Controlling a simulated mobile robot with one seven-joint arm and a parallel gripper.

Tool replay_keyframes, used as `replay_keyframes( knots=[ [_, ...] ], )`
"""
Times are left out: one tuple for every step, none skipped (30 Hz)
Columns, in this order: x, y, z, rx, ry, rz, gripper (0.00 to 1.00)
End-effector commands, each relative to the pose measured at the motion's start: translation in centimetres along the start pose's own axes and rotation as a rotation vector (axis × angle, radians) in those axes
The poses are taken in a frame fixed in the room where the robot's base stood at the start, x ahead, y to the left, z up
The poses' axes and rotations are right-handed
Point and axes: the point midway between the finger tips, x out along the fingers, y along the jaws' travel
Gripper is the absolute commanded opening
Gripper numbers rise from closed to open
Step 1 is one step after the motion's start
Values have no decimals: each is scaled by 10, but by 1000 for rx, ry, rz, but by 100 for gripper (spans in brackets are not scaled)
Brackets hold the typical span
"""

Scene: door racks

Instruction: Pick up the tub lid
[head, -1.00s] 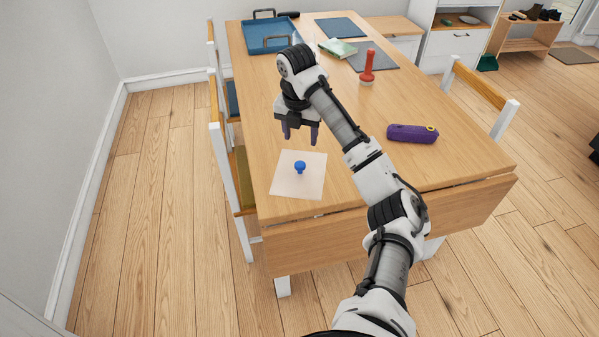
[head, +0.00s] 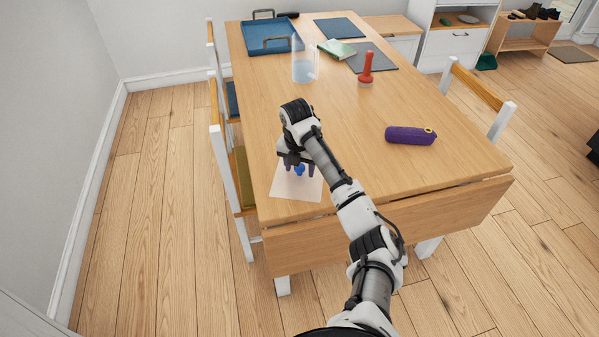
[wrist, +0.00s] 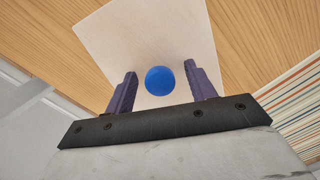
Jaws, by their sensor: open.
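The tub lid (head: 287,189) is a thin pale square lying flat near the table's front left corner. A round blue knob (head: 299,170) stands up from its middle. In the wrist view the lid (wrist: 110,35) lies beyond my fingers, and the knob (wrist: 159,80) shows between them. My gripper (wrist: 160,70) is open, with one purple finger on each side of the knob and a gap on both sides. In the head view my gripper (head: 299,169) is low over the lid and hides its back part. I cannot tell how far the fingertips are above the lid.
A purple case (head: 408,136) lies on the right of the table. A chair (head: 242,178) stands close on the left. The tabletop around the lid is clear.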

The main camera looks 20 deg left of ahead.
Motion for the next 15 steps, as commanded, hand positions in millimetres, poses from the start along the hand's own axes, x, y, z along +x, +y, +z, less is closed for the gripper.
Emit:
replay_keyframes(
  knots=[
    [0,0,0,0,-1,0,55],
    [1,0,0,0,-1,0,55],
    [0,0,0,0,-1,0,55],
    [0,0,0,0,-1,0,55],
    [0,0,0,0,-1,0,55],
    [0,0,0,0,0,0,51],
    [0,0,0,0,0,0,47],
    [0,0,0,0,0,0,43],
    [0,0,0,0,0,0,38],
    [0,0,0,0,0,0,34],
    [0,0,0,0,0,0,30],
    [0,0,0,0,0,0,25],
    [0,0,0,0,0,0,21],
    [0,0,0,0,0,0,17],
    [0,0,0,0,0,0,12]
  ],
)
